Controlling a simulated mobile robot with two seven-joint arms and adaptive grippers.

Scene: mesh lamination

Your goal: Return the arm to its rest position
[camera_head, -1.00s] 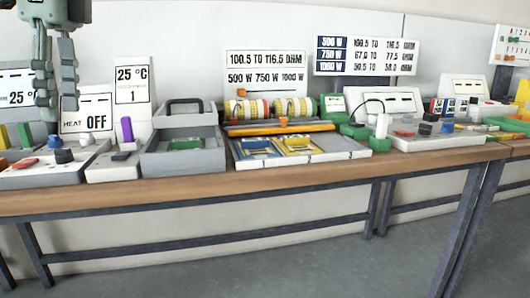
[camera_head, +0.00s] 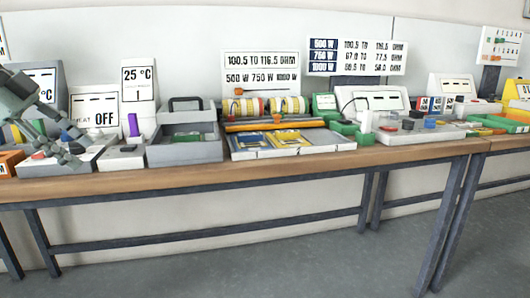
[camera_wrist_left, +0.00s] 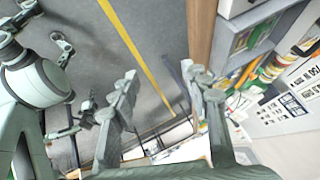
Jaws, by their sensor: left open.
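The wooden bench (camera_head: 300,163) runs across the head view. A grey handled box (camera_head: 184,152), a white tray with blue and yellow pieces (camera_head: 345,141) and sign boards (camera_head: 260,75) stand on it. The floor (camera_head: 330,270) in front is clear.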

